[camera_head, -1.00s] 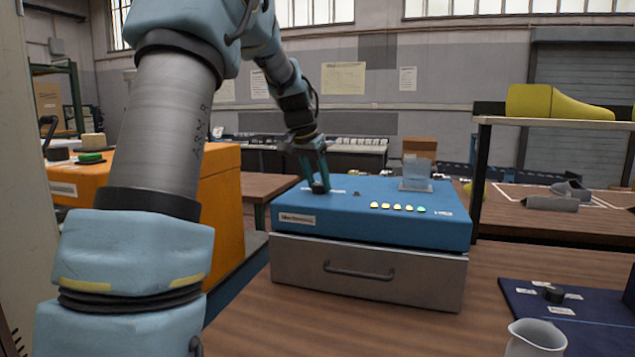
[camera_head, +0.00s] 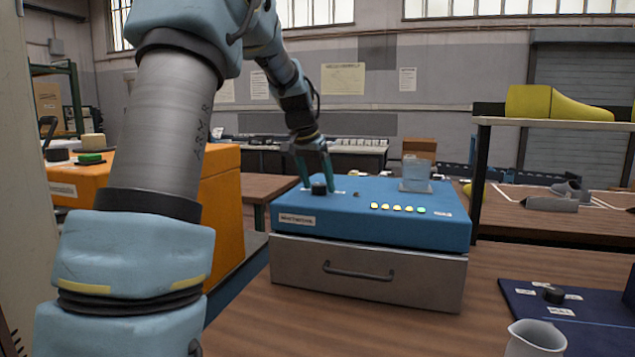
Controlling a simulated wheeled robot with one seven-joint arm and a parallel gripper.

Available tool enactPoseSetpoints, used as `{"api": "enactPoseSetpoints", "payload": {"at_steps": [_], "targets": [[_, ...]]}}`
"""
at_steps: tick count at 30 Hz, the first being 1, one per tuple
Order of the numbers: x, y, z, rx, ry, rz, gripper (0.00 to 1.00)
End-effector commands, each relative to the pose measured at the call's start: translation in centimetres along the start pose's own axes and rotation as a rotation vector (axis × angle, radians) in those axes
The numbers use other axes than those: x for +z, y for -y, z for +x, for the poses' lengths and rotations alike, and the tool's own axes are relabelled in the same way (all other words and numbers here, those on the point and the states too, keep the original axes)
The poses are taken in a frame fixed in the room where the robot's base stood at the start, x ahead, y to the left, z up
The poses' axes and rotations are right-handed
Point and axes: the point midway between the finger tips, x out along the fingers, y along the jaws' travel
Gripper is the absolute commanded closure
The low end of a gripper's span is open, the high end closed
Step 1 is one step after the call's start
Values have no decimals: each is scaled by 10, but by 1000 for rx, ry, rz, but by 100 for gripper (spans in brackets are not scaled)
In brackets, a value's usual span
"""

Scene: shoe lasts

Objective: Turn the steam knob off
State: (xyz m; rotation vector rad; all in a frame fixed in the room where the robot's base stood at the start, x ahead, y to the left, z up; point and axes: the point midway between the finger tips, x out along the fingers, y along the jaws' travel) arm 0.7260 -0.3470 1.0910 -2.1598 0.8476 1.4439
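A small dark knob (camera_head: 318,188) stands on the top of the blue machine (camera_head: 430,229), near its left end, with pale labels beside it. I cannot read the labels, so I cannot tell if it is the steam knob. My gripper (camera_head: 318,185) points down over this knob, its two greenish fingers spread on either side of it. The fingers look apart from the knob. Another dark knob (camera_head: 553,294) with several white labels around it sits on the dark blue panel (camera_head: 521,305) at the lower right.
A grey cup (camera_head: 536,340) stands at the lower right. An orange cabinet (camera_head: 222,205) is at left, a shelf with a yellow last (camera_head: 555,103) at right.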

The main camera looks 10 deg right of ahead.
Motion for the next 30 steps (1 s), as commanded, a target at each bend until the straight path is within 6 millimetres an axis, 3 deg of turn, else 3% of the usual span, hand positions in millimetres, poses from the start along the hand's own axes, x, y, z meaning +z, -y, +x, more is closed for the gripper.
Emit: {"api": "enactPoseSetpoints", "payload": {"at_steps": [10, 21, 30], "targets": [[-1, 0, -10, -1, -3, 1, 20], [0, 0, -79, -2, -4, 1, 20], [0, 0, -107, 0, -1, 0, 20]]}}
